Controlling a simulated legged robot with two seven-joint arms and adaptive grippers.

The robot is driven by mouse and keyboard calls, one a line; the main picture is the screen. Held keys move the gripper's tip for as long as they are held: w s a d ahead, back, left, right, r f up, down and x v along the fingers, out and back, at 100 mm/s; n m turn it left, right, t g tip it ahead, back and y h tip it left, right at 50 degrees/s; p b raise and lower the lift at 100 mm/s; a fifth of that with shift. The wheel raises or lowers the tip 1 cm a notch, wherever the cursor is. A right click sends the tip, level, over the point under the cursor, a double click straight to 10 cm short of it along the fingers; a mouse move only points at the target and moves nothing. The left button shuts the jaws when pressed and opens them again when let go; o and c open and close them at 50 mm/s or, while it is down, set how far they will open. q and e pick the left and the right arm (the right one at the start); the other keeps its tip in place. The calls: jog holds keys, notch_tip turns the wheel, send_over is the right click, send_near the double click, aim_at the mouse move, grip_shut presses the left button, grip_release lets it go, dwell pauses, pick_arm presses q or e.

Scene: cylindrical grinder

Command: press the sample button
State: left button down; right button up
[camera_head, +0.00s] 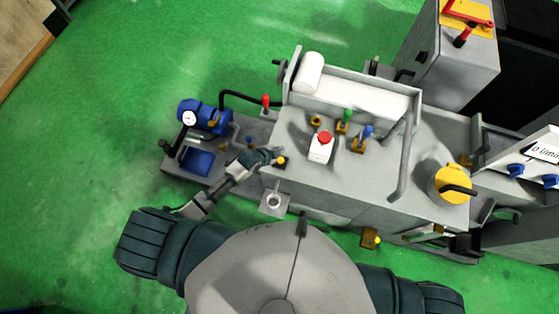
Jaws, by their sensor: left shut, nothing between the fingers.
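A white box with a red button (322,139) on top stands on the grey machine top (380,175). A small yellow-topped knob (281,160) sits at the machine's left front edge. No label shows which of these is the sample button. My left gripper (270,156) is shut and empty. It is beside the yellow-topped knob, on its left, and to the left of the white box. Whether it touches the knob cannot be told. My right gripper is out of view.
Green (346,117) and blue (367,132) levers stand right of the white box. A red-topped lever (265,101) and a blue pump with a gauge (205,117) are at the left. A yellow handwheel (452,184) is at the right. Green floor (110,110) is clear at left.

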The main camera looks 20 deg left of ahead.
pick_arm(q)
jog(key=b, duration=0.5)
send_over(280, 161)
jog(key=f, duration=0.5)
jog(key=shift+d, duration=0.2)
jog(key=shift+a+f, duration=0.15)
jog(key=shift+f, duration=0.6)
jog(key=shift+a+f, duration=0.1)
jog(key=shift+a, duration=0.2)
jog(key=shift+d, duration=0.35)
jog(key=shift+a, duration=0.25)
jog(key=shift+d+f, duration=0.1)
jog(key=shift+d+f, duration=0.15)
jog(key=shift+f, duration=0.1)
